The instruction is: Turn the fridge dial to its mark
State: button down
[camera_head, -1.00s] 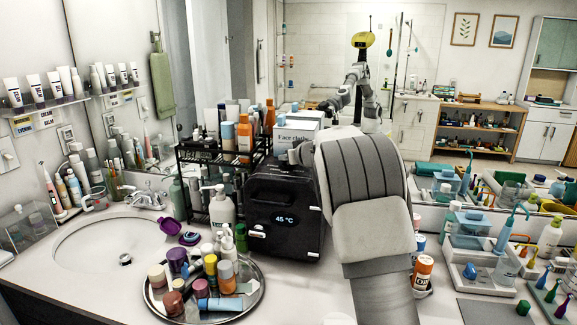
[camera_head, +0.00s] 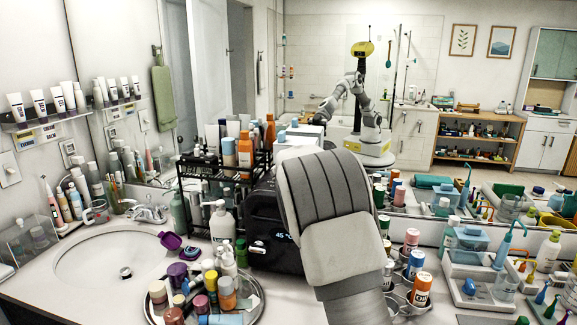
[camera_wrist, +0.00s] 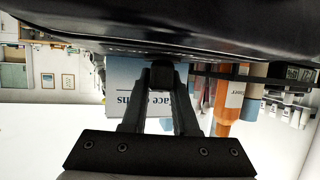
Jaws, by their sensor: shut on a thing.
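The fridge (camera_head: 262,215) is a black box with a lit display (camera_head: 281,236) in the middle of the counter. The display's visible part reads 45, the rest hidden by my arm. In the wrist view the fridge's dark body (camera_wrist: 170,22) fills the top. My gripper (camera_wrist: 160,76) is close against it, its fingers converging on a small dark block that looks like the dial (camera_wrist: 160,68). The dial's mark cannot be seen. In the head view my arm hides the gripper, the dial and the fridge's right part.
A tray (camera_head: 256,311) of bottles and jars stands front left of the fridge, beside a sink (camera_head: 95,255). A black rack (camera_head: 190,190) of bottles is behind. A Face cloths box (camera_wrist: 122,82) shows past the fingers. Bottles crowd the right (camera_head: 421,289).

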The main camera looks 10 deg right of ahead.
jog(key=shift+m+g+h+p, duration=0.3)
jog(key=shift+m+h+p, duration=0.65)
jog(key=shift+p, duration=2.65)
jog(key=shift+f+m+h+p, duration=0.25)
jog(key=shift+m+h+p, duration=0.15)
jog(key=shift+p, duration=0.9)
jog(key=c, duration=0.7)
grip_release()
jog(key=shift+r, duration=0.1)
jog(key=shift+r, duration=0.1)
jog(key=b+v, duration=0.1)
jog(key=v, duration=1.6)
jog(key=shift+s+a+r, duration=0.1)
jog(key=shift+s, duration=0.1)
